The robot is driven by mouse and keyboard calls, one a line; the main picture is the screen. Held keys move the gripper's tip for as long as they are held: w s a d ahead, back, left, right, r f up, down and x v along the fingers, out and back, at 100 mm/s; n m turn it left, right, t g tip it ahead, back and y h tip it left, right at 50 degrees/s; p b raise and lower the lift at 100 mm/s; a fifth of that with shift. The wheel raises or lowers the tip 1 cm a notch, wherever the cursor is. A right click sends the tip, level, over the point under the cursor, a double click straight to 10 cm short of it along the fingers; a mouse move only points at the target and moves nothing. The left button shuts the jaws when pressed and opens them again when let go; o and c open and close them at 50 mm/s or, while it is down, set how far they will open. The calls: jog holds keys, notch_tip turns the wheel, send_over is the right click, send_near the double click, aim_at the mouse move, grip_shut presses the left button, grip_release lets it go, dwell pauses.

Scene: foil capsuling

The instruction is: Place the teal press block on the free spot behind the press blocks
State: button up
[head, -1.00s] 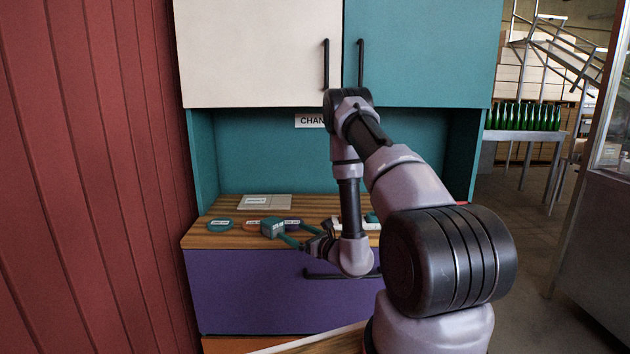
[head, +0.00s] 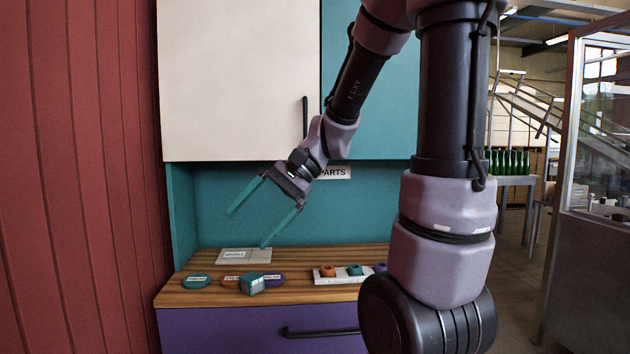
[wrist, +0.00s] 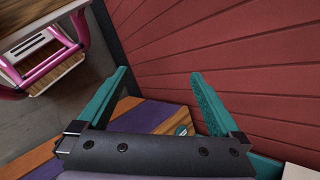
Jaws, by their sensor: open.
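The teal press block (head: 251,284) rests on the wooden counter near its front edge, in front of or partly over the orange disc (head: 231,281) and the purple disc (head: 273,280); I cannot tell if it touches them. A pale grey plate (head: 259,256) with a white label on its left part lies behind the discs; its right part is bare. My gripper (head: 247,229) is open and empty, with its teal fingers spread above the counter, over and behind the block. In the wrist view my gripper (wrist: 160,73) also has nothing between its fingers.
A teal disc (head: 196,282) with a label lies at the counter's left. A white rack (head: 340,277) with several coloured rings stands to the right, partly hidden by my arm. Cabinets (head: 240,80) hang above, and a red wall (head: 75,180) stands close on the left.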

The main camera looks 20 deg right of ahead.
jog(key=s+d+r+n+t+h, duration=0.3)
jog(key=s+d+r+t+h, duration=0.2)
jog(key=d+r+t+h, duration=0.45)
jog(key=w+d+f+n+g, duration=0.1)
jog(key=w+d+f+n, duration=0.25)
jog(key=w+f, duration=0.65)
jog(key=w+d+f+n+g, duration=0.1)
jog(key=w+d+f+n, duration=0.35)
jog(key=w, duration=0.85)
jog(key=n+t+y, duration=0.2)
jog(key=t+y, duration=0.7)
send_near(246, 275)
jog(key=shift+h, duration=0.25)
jog(key=x, duration=0.8)
jog(key=shift+w+d+f, duration=0.15)
jog(key=shift+d+f, duration=0.05)
jog(key=shift+f, duration=0.05)
jog(key=c, duration=1.5)
notch_tip(246, 275, up, 9)
jog(key=shift+d+r, duration=0.1)
jog(key=shift+d, duration=0.05)
jog(key=shift+c, duration=0.2)
jog(key=s+d+m+t+h, duration=0.1)
jog(key=s+d+m+h, duration=0.4)
jog(key=s+d+h, duration=0.3)
jog(key=s+d, duration=0.1)
jog(key=s, duration=0.2)
jog(key=shift+s+t, duration=0.2)
jog(key=shift+t, duration=0.15)
